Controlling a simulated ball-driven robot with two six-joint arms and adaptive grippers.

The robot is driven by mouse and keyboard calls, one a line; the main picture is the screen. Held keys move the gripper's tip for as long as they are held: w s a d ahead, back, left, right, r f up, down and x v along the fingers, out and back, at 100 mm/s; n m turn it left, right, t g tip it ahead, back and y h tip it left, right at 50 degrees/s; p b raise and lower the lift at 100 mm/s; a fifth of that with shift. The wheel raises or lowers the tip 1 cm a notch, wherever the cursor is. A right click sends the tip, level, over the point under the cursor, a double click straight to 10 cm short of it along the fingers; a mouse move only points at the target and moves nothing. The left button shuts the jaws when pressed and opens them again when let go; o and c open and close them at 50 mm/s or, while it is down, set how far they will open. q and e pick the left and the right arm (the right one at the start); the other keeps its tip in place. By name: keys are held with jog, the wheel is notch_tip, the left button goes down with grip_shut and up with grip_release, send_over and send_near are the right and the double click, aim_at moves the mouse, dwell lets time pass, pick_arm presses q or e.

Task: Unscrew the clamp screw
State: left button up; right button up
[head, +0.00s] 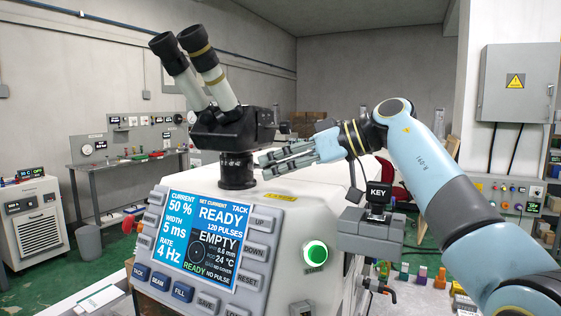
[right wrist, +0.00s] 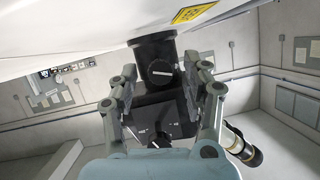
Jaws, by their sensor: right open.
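The binocular microscope (head: 212,95) stands on a short black neck (head: 237,172) on top of the white machine. My right gripper (head: 268,163) reaches in from the right beside the neck. In the right wrist view, a round black screw head, which looks like the clamp screw (right wrist: 160,72), faces me on the black neck. The fingers of my right gripper (right wrist: 163,84) are open on either side of it, with nothing held. I cannot tell whether they touch the neck. The screw head cannot be made out in the head view. My left gripper is not in view.
The machine's front panel has a lit screen (head: 208,228) and a green start button (head: 315,254). A grey block with a black KEY switch (head: 378,197) stands under my right forearm. The microscope's black body with a dial (right wrist: 158,142) lies close between the fingers.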

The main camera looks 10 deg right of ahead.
grip_shut()
dwell(0.3)
jog(key=shift+a+n+t+h, duration=0.1)
jog(key=shift+n+t+h, duration=0.4)
jog(key=shift+n, duration=0.5)
jog(key=shift+s+n+t+h, duration=0.15)
jog(key=shift+n+t+h, duration=0.25)
jog(key=shift+n+t, duration=0.7)
grip_release()
